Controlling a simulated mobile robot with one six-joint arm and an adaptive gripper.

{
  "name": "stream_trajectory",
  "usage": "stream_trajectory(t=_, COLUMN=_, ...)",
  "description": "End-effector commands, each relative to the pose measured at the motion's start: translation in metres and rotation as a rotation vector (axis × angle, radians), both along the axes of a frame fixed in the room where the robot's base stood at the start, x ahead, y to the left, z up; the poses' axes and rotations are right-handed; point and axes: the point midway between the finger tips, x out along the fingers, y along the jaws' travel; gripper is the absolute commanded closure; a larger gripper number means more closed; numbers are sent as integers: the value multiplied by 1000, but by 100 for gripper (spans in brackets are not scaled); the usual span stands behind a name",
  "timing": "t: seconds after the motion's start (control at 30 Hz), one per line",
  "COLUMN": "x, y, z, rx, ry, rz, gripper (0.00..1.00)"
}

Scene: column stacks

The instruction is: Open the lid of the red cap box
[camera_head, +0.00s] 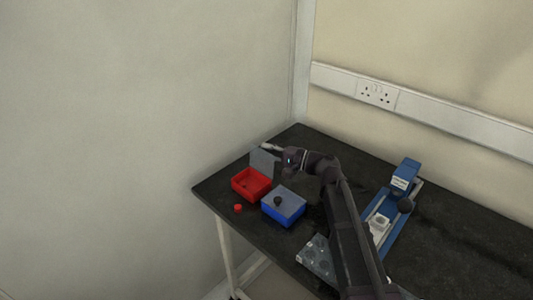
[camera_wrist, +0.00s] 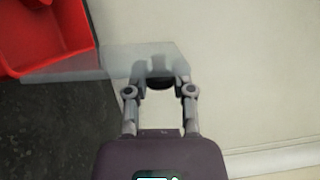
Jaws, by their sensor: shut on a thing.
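The red cap box (camera_head: 242,192) stands on the black table near its left corner. Its translucent grey lid (camera_head: 263,163) stands raised, roughly upright, at the back of the box. In the wrist view, the red box (camera_wrist: 78,30) is at the upper left with its inside showing, and the lid (camera_wrist: 112,61) reaches from it to between my fingers. My gripper (camera_wrist: 160,72) is shut on the lid's dark knob (camera_wrist: 160,84). In the head view, my gripper (camera_head: 269,147) is at the top of the lid, and the knob is hidden.
A blue box (camera_head: 283,215) with a closed grey lid and black knob stands beside the red box. A small red cap (camera_head: 238,208) lies in front. A clear rack (camera_head: 314,256) and a blue device (camera_head: 404,178) stand farther right. A wall is behind the table.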

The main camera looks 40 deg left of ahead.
Motion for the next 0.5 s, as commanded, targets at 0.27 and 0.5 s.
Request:
stream_trajectory(t=0.27, x=0, y=1, z=0, rx=0, ry=-1, rz=1, gripper=39)
stream_trajectory(t=0.5, x=0, y=1, z=0, rx=-1, ry=-2, rz=1, gripper=34)
